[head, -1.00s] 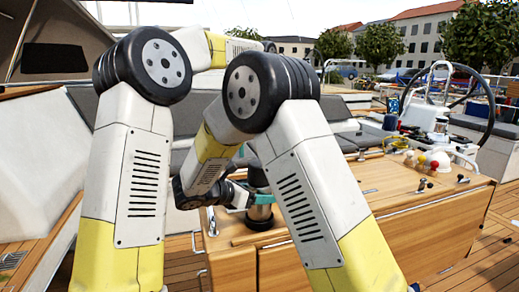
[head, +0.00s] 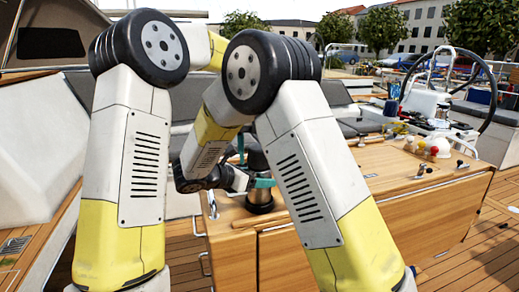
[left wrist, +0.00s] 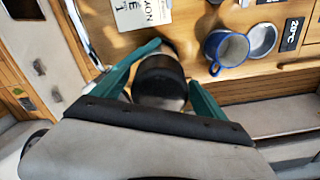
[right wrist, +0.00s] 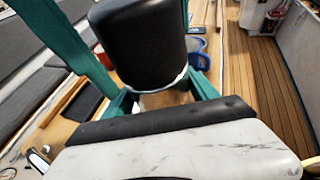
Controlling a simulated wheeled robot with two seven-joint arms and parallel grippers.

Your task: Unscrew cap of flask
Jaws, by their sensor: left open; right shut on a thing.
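The flask (head: 262,196) stands upright on the wooden cockpit table, with a dark base and a black cap (right wrist: 140,42). My right gripper (right wrist: 162,95) is shut on the steel body below the cap; its teal fingers also show at the flask in the head view (head: 262,184). My left gripper (left wrist: 165,72) is open, one teal finger on each side of the black cap (left wrist: 160,72). In the head view my right arm hides part of the flask.
A blue mug (left wrist: 226,48) and a pale round dish (left wrist: 262,38) lie on the table close to my left gripper, near a printed card (left wrist: 140,12). Coloured balls (head: 425,147) and a steering wheel (head: 465,80) are at the right.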

